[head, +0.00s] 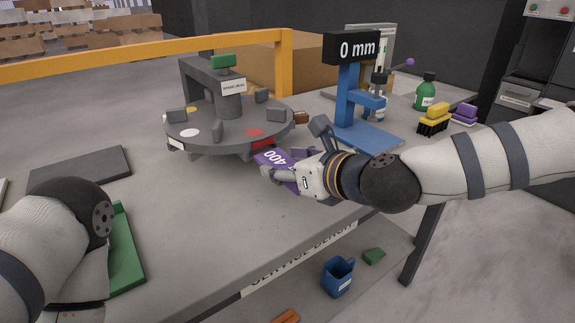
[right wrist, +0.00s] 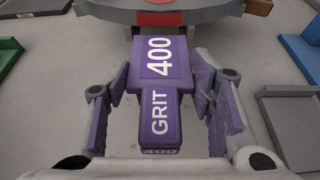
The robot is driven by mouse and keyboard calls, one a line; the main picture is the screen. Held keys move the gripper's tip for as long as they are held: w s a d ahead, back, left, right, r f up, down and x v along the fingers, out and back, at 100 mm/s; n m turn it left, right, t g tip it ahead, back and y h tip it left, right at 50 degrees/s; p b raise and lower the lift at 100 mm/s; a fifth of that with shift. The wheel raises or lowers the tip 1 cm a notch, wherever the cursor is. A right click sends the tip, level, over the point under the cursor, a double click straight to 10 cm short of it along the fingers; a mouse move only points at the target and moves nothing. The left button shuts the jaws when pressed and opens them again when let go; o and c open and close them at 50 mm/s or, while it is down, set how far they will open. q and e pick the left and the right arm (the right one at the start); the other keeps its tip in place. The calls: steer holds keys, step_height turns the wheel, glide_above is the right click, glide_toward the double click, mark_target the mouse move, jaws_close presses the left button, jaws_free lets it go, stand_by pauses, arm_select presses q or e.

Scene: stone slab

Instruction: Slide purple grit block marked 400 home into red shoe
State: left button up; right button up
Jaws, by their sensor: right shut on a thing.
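The purple grit block marked 400 (head: 270,158) is in my right gripper (head: 284,174), which is shut on its narrow handle. In the right wrist view the fingers of my right gripper (right wrist: 160,108) flank the handle, and the wide end of the purple block (right wrist: 158,75) points at the grey turntable (head: 200,122). The red shoe (head: 263,143) is on the turntable's near right rim, below a red disc (head: 254,132). The block's far end is close to this shoe; whether it touches or has entered cannot be told. My left arm shows at the lower left, its fingers hidden.
A blue gauge stand reading 0 mm (head: 349,95) stands behind my right wrist. A green tray (head: 127,250) lies near my left arm. The bench between tray and turntable is clear.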

arm_select(q)
steer(key=shift+s+f, duration=0.15)
arm_select(e)
steer(key=shift+w+a, duration=0.3)
steer(key=shift+w, duration=0.1)
steer(key=shift+r, duration=0.1)
arm_select(q)
steer(key=shift+w, duration=0.2)
arm_select(e)
steer(key=shift+s+d, duration=0.2)
steer(key=shift+s, duration=0.05)
arm_select(q)
steer(key=shift+w+r, duration=0.15)
steer(key=shift+r, duration=0.2)
stand_by(0.7)
steer(key=shift+f, duration=0.15)
arm_select(e)
steer(key=shift+w+a, duration=0.2)
steer(key=shift+w, duration=0.05)
steer(key=shift+s+d, duration=0.1)
arm_select(q)
steer(key=shift+r, duration=0.2)
arm_select(e)
steer(key=shift+s+d, duration=0.1)
steer(key=shift+s, duration=0.05)
arm_select(q)
steer(key=shift+w+r+p, duration=0.2)
steer(key=shift+w+p, duration=0.1)
steer(key=shift+p, duration=0.1)
stand_by(1.1)
